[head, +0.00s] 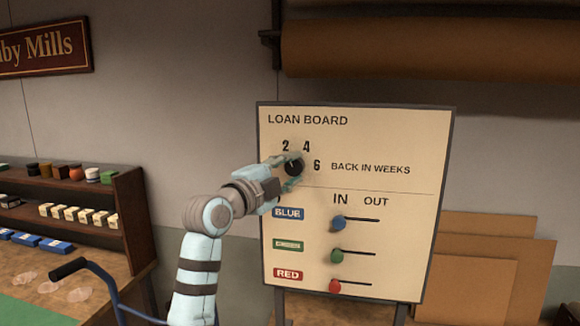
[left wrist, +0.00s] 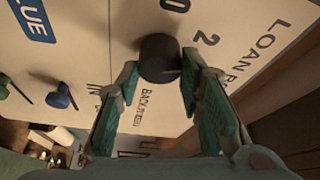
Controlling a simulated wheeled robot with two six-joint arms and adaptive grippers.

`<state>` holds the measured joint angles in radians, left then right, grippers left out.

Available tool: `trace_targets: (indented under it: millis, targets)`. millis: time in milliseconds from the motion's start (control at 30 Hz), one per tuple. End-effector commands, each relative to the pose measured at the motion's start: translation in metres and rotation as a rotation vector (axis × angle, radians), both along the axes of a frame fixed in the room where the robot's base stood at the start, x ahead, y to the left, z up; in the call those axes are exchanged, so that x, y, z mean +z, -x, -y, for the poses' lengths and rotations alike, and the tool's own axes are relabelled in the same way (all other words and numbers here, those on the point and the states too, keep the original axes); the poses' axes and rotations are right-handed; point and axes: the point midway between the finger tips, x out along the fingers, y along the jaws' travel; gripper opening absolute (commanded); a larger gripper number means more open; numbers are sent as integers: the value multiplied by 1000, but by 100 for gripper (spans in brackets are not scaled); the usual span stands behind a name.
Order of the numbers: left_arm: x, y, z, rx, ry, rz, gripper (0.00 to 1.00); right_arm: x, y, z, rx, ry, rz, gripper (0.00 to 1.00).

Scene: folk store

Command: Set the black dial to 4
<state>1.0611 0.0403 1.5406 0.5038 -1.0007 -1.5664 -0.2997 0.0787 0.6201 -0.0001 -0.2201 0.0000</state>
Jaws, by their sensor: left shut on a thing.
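The black dial (head: 294,167) sits on the upper left of the loan board (head: 390,135), with the numbers 2, 4 and 6 around its upper and right side. My left gripper (head: 288,172) reaches it from the left, its teal fingers on either side of the dial. In the left wrist view the dial (left wrist: 160,57) is between the two fingertips (left wrist: 160,72), and a 0 and a 2 show beside it. The gripper is shut on the dial. The dial's pointer is too small and partly hidden to read clearly. My right gripper is not in view.
Below the dial, blue (head: 338,223), green (head: 337,256) and red (head: 335,287) knobs sit at the left ends of their slots, under IN. A shelf (head: 130,215) with jars and small boxes stands at left. Brown panels (head: 500,240) lean at right.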

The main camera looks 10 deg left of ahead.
Motion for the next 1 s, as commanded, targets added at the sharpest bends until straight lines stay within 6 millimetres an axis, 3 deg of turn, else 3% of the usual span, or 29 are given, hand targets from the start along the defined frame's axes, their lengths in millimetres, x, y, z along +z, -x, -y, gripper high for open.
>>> trace_targets:
  millis: [600,1000]
  targets:
    - [10,0,0,4,-577,2,6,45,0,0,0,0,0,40]
    - [11,0,1,8,-848,6,6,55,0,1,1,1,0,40]
